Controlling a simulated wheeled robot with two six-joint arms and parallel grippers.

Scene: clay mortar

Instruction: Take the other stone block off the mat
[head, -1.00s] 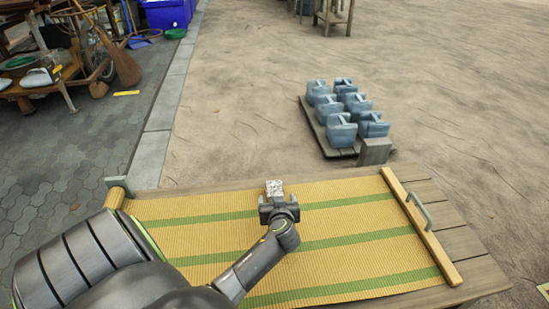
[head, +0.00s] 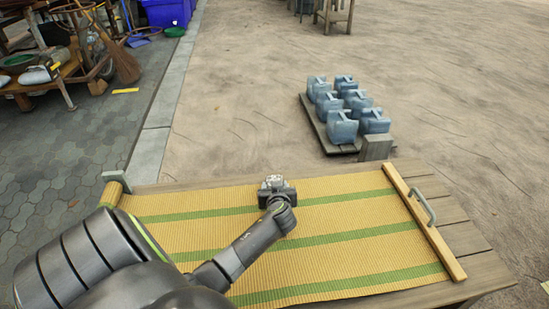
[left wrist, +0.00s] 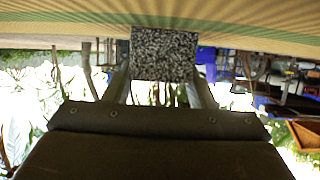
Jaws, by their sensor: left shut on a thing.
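The stone block (head: 273,181) is grey and speckled. It shows at the far side of the mat in the head view, mostly hidden by my gripper, and it fills the space between the fingers in the left wrist view (left wrist: 165,54). My left gripper (head: 277,190) is shut on it. The mat (head: 345,212) is yellow with green stripes and lies unrolled on the wooden table; its surface runs along the top of the left wrist view (left wrist: 70,25). I cannot tell whether the block touches the mat. My right gripper is not in view.
A wooden bar with a metal handle (head: 425,220) lies across the mat's right end. Bare table planks (head: 455,235) lie right of it. A small grey block (head: 115,180) is at the table's far left corner. Several blue-grey jugs (head: 342,127) stand on a pallet beyond the table.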

